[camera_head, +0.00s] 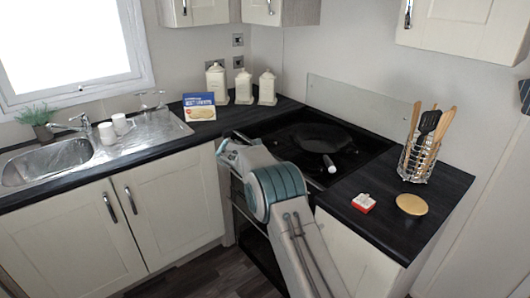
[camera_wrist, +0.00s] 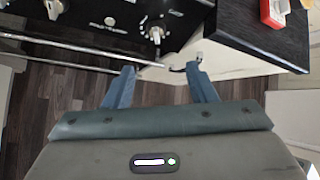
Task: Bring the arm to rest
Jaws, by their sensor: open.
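My arm reaches up from the bottom of the head view, and its teal-and-grey wrist hides part of the cooker front. My gripper (camera_head: 226,150) points left in front of the cooker, partly hidden by the wrist. In the wrist view my gripper (camera_wrist: 161,69) is open, its two blue fingers spread apart with nothing held between them. The oven's metal rail (camera_wrist: 75,47) runs just beyond the fingertips; I cannot tell whether they touch it.
A black pan (camera_head: 318,137) sits on the hob. A red-and-white box (camera_head: 363,203), a round golden lid (camera_head: 411,204) and a utensil rack (camera_head: 417,163) stand on the right worktop. Cupboards (camera_head: 172,210) line the left. The dark floor (camera_head: 208,272) before them is clear.

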